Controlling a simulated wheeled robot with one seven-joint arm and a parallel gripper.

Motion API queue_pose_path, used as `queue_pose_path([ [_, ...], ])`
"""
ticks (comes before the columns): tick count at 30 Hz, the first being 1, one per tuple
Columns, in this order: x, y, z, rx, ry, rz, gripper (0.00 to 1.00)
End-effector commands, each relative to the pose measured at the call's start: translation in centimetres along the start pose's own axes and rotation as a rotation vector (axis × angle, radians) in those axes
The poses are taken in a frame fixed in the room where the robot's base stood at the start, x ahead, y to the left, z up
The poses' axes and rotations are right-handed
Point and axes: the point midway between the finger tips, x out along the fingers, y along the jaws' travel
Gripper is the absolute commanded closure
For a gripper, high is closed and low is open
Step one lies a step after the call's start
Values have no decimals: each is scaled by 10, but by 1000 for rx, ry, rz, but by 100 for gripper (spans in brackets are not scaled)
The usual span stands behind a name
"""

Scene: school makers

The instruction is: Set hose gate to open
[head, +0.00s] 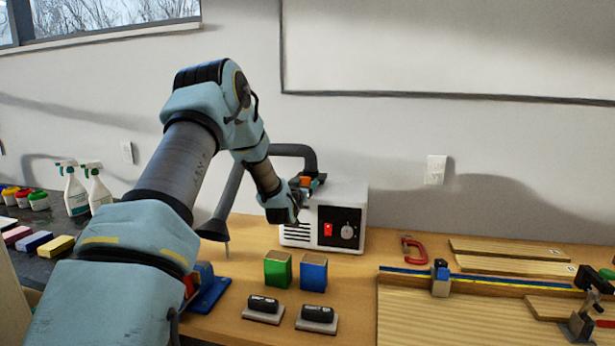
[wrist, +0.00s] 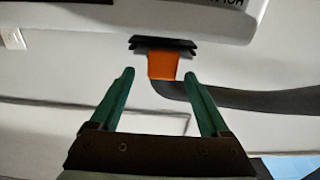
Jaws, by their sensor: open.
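The hose gate shows as an orange tab (wrist: 162,64) on a dark plate in the wrist view. In the head view the orange tab (head: 306,181) sits at the top of the white extractor box (head: 350,200), where the black hose (head: 296,150) joins. My gripper (wrist: 159,76) is open, with its two green fingers on either side of the tab's lower end. I cannot tell whether either finger touches it. In the head view my wrist is in front of the box's left side and the fingers are hard to make out.
The box has a red switch (head: 328,229) and a dial (head: 347,231). A green block (head: 278,270) and a blue block (head: 313,273) stand in front of it. Spray bottles (head: 76,190) stand left; wooden boards (head: 510,250) and a red clamp (head: 413,250) lie right.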

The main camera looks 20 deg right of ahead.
Motion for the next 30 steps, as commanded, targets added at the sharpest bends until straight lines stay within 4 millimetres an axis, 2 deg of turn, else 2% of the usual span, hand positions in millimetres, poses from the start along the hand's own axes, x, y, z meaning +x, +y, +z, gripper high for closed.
queue_pose_path([
  [3, 18, 0, -2, 0, 0, 0, 20],
  [8, 32, 0, -1, 0, 0, 0, 20],
  [19, 36, 0, 0, 0, -1, 0, 20],
  [30, 36, 0, 0, 0, -1, 0, 62],
])
